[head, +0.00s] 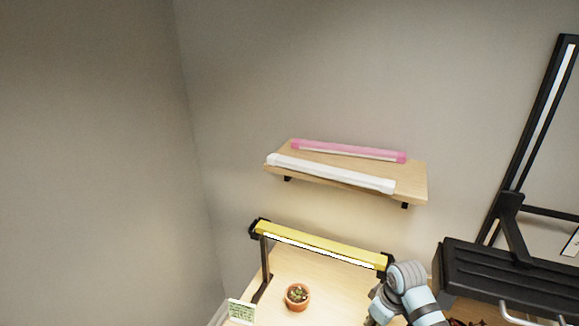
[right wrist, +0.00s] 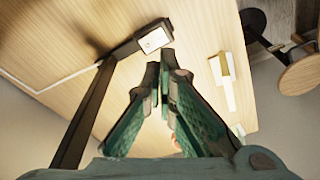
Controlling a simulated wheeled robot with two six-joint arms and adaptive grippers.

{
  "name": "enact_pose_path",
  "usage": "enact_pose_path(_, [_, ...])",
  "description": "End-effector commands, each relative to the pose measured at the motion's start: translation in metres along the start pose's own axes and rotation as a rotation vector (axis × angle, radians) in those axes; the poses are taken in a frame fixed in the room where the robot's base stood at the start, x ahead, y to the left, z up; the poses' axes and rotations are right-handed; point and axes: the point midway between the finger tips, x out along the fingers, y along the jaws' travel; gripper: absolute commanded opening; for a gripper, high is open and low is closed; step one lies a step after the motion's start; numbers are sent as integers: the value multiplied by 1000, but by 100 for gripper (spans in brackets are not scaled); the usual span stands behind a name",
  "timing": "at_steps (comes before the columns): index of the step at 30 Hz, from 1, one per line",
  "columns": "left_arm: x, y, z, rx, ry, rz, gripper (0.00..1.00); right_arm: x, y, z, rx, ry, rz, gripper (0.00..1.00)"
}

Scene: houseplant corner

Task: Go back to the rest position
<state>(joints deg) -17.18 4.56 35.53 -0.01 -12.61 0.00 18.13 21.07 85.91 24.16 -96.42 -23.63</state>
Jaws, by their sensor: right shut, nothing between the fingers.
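My right gripper (right wrist: 161,75) shows in the right wrist view with its dark green fingers together and nothing between them. It is above the pale wooden table (right wrist: 75,35), beside a black post. In the head view a blue-grey part of my arm (head: 408,283) is at the lower right, near the right end of the yellow grow lamp (head: 325,247); its fingers cannot be seen there. My left gripper is in neither view.
A small cactus pot (head: 297,297) and a green-white card (head: 241,312) are below the lamp. A wall shelf (head: 415,180) bears a pink tube (head: 347,151) and a white tube (head: 330,173). A black rack (head: 500,275) stands right. The left wall side is clear.

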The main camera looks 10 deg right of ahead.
Motion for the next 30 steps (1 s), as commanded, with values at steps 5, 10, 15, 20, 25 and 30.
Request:
enact_pose_path(5, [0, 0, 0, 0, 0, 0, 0, 13, -28, 25, 11, -1, 28, 0])
enact_pose_path(10, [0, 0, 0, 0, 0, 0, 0, 18, -82, 74, 70, 35, 84, 0])
enact_pose_path(15, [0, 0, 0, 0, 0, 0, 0, -1, -122, 117, 161, 83, 124, 0])
enact_pose_path(20, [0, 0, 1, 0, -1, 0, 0, -28, -147, 149, 254, 127, 155, 0])
enact_pose_path(25, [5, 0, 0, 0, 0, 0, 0, -11, -150, 163, 308, 130, 171, 0])
enact_pose_path(30, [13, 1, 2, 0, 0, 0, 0, 51, -143, 169, 315, 103, 165, 0])
